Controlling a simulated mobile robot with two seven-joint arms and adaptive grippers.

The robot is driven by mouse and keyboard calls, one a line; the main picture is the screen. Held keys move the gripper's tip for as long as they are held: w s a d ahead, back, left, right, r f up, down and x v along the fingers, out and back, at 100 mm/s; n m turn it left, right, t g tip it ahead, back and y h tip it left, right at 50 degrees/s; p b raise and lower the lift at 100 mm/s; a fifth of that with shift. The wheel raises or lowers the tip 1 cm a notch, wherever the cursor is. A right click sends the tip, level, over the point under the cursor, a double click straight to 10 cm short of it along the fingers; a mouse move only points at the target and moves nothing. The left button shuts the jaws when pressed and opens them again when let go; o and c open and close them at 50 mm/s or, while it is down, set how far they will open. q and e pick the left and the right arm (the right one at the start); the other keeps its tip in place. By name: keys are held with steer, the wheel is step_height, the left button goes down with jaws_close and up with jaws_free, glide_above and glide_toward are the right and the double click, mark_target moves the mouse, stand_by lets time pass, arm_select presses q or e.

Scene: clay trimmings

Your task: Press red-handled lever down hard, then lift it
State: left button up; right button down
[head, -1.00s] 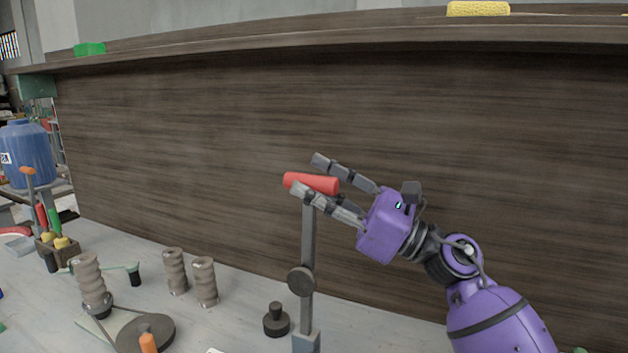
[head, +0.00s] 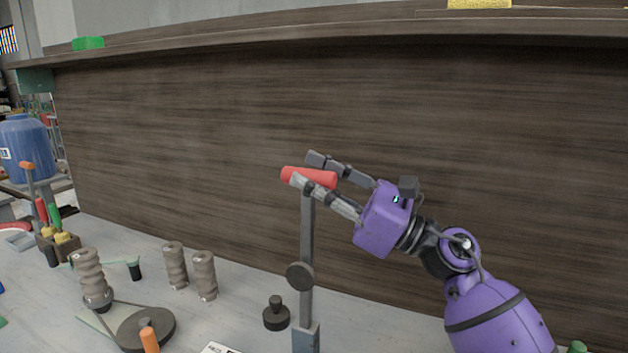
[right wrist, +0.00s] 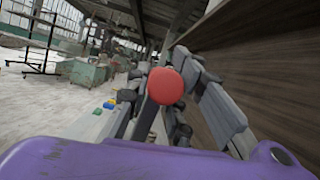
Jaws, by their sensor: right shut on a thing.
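The red handle (head: 310,177) sits on top of a grey upright lever (head: 307,235) in the head view. The lever stands near vertical, with a dark round pivot (head: 300,276) and a blue-grey base (head: 306,338) below. My right gripper (head: 306,171) comes in from the right with its fingers shut around the red handle, one on the near side and one behind. In the right wrist view the handle's red end (right wrist: 166,86) shows between the grey fingers. My left gripper is not in view.
A dark knobbed weight (head: 276,314) stands just left of the lever base. Several ribbed grey cylinders (head: 175,265) and a dark disc (head: 146,328) with an orange handle (head: 149,341) are further left. A brown wooden panel (head: 200,150) rises behind, with a shelf ledge above.

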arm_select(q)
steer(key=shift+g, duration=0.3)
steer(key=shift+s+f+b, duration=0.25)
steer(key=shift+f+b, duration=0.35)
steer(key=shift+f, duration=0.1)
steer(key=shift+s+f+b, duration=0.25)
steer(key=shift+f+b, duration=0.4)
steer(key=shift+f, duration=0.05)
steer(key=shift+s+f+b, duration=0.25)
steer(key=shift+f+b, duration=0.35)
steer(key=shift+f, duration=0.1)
arm_select(e)
steer(key=s+a+f+n+g, duration=0.2)
steer(key=s+n, duration=0.3)
steer(key=s, duration=0.3)
steer(key=s+a+f+n+g, duration=0.2)
steer(key=s+a+n, duration=0.1)
steer(key=s, duration=0.5)
steer(key=shift+s+a+n+g, duration=0.2)
steer(key=shift+n+g, duration=0.1)
steer(key=shift+n, duration=0.6)
steer(key=c, duration=1.6)
jaws_free()
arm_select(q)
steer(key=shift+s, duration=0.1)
arm_select(e)
steer(key=shift+d, duration=0.1)
